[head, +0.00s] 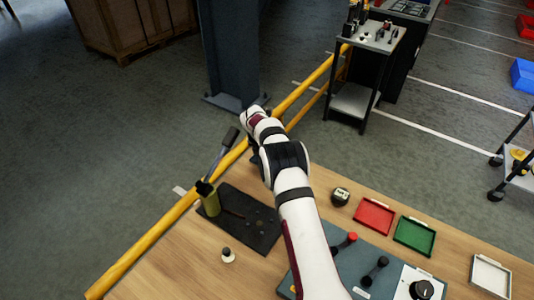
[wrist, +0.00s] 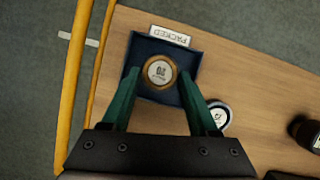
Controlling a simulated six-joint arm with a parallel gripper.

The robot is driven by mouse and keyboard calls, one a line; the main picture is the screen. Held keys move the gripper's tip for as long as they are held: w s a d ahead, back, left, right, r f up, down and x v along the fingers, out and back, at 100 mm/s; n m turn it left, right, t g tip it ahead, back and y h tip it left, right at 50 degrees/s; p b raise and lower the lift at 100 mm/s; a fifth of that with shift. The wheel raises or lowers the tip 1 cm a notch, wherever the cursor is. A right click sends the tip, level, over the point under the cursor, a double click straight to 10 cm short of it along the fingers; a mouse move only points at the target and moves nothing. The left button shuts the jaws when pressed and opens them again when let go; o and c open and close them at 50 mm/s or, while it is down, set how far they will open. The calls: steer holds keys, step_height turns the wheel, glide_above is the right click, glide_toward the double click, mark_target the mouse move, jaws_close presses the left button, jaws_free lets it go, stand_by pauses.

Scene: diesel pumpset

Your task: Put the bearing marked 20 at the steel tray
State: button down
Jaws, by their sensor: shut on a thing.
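The bearing marked 20 (wrist: 160,73) has a brown-gold ring and a pale face, with its number upside down in the wrist view. My gripper (wrist: 160,76) has its two teal fingers on either side of the bearing, shut on it. The bearing shows over a dark blue tray (wrist: 192,48) labelled PACKED; I cannot tell whether it touches the tray floor. In the head view my arm hides the gripper, the bearing and this blue tray. A pale grey tray (head: 490,279) at the table's right end looks like the steel tray.
Another round part (wrist: 219,114) lies right of the blue tray. A red tray (head: 374,216), a green tray (head: 414,235) and a dark round object (head: 340,196) stand right of my arm. A black mat (head: 238,218) with a yellow-green can (head: 208,199) lies left. A yellow rail (head: 150,245) runs along the table.

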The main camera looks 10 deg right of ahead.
steer(key=shift+f, duration=0.25)
steer(key=shift+c, duration=0.3)
jaws_free()
steer(key=shift+r, duration=3.45)
steer(key=s+a+r+m+g+y, duration=0.1)
steer(key=s+r+m, duration=0.7)
steer(key=s, duration=0.2)
steer(key=s+a+r+m+g+y, duration=0.1)
steer(key=s+a+r+m, duration=0.1)
steer(key=s+r+m, duration=0.7)
steer(key=s+a+f+m+g+y, duration=0.1)
steer(key=s+a+m, duration=0.1)
steer(key=s+m, duration=0.7)
steer(key=s+a+f+m+y, duration=0.1)
steer(key=s+m, duration=0.7)
steer(key=s, duration=1.3)
steer(key=shift+a+f+m+g, duration=0.4)
steer(key=shift+a+f, duration=0.1)
steer(key=shift+a, duration=0.05)
